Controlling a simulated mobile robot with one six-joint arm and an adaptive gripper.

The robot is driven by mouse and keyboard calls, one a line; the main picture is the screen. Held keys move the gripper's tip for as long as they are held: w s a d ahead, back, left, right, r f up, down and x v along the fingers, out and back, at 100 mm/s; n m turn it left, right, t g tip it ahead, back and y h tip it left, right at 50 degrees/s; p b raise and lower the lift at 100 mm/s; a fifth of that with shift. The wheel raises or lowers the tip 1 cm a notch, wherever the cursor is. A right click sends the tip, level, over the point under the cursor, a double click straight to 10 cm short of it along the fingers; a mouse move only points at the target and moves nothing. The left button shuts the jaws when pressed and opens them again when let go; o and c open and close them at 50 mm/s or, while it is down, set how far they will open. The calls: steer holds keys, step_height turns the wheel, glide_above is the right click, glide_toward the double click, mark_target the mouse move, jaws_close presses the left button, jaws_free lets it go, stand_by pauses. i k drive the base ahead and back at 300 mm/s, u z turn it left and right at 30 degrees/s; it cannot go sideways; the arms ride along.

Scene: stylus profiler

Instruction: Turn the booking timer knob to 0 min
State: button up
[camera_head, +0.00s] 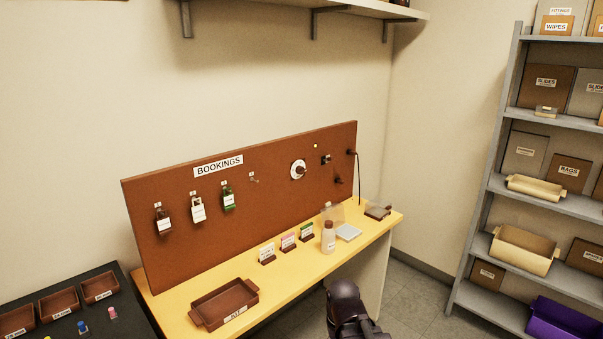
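The booking timer knob (300,171) is a small dark knob on a round white dial, mounted on the right half of the brown bookings board (262,205). The dial's marks and the knob's pointing direction are too small to read. A dark, rounded part of my arm shows at the bottom centre, in front of the desk and well below the dial. No gripper fingers can be made out, and nothing is seen touching the knob.
The yellow desk (180,310) below the board holds a brown tray (224,303), small label stands, a bottle (328,238) and a pale flat box (348,232). Tags hang at the board's left. A grey shelf (475,230) stands right; open floor (410,290) lies between.

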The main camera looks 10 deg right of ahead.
mark_target(300, 170)
steer(key=z, duration=0.05)
steer(key=i, duration=1)
steer(key=u, duration=0.05)
